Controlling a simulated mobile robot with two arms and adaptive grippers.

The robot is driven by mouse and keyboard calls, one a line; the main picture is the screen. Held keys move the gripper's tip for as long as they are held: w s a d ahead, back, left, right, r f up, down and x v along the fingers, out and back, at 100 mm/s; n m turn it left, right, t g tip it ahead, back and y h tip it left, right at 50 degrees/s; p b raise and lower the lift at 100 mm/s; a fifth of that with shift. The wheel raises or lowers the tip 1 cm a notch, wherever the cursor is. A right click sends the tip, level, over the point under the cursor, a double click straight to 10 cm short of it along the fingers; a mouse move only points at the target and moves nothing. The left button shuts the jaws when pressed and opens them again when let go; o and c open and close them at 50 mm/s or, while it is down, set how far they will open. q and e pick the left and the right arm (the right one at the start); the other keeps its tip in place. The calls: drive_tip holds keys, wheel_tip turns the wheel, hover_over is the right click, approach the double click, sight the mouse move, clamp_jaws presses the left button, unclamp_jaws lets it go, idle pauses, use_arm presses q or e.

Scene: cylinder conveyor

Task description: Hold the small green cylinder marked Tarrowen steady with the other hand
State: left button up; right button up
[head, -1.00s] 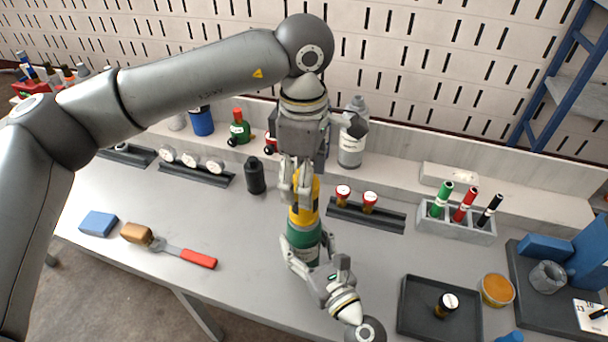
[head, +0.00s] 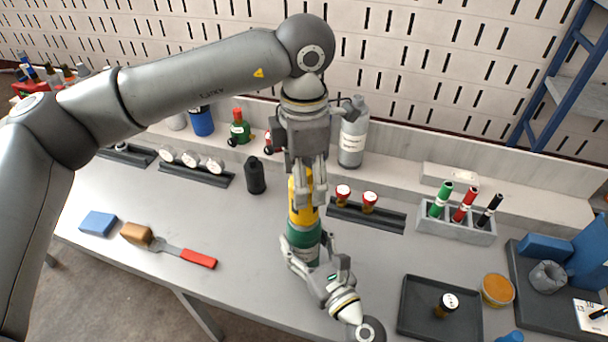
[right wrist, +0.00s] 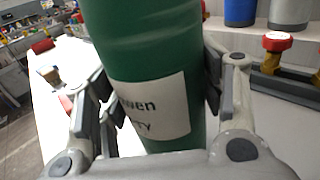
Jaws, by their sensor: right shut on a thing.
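The small green cylinder (head: 302,253) stands upright over the table, with a yellow upper part (head: 297,213). In the right wrist view the green body (right wrist: 145,50) has a white label ending in "wen", the rest partly hidden. My right gripper (head: 308,251) reaches in from the lower right and is shut around the green body, with a finger on each side. My left gripper (head: 307,190) points down from above onto the yellow top. Its fingers overlap the top, and I cannot tell whether they grip it.
A black bottle (head: 255,175) stands left of the cylinder. A rack with red-topped pieces (head: 366,214) is close on the right. A brush (head: 180,249) and a blue block (head: 98,223) lie left. A dark tray (head: 412,318) is at the lower right.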

use_arm(q)
drive_tip(key=n, duration=0.6)
idle(0.5)
drive_tip(key=shift+f, duration=1.25)
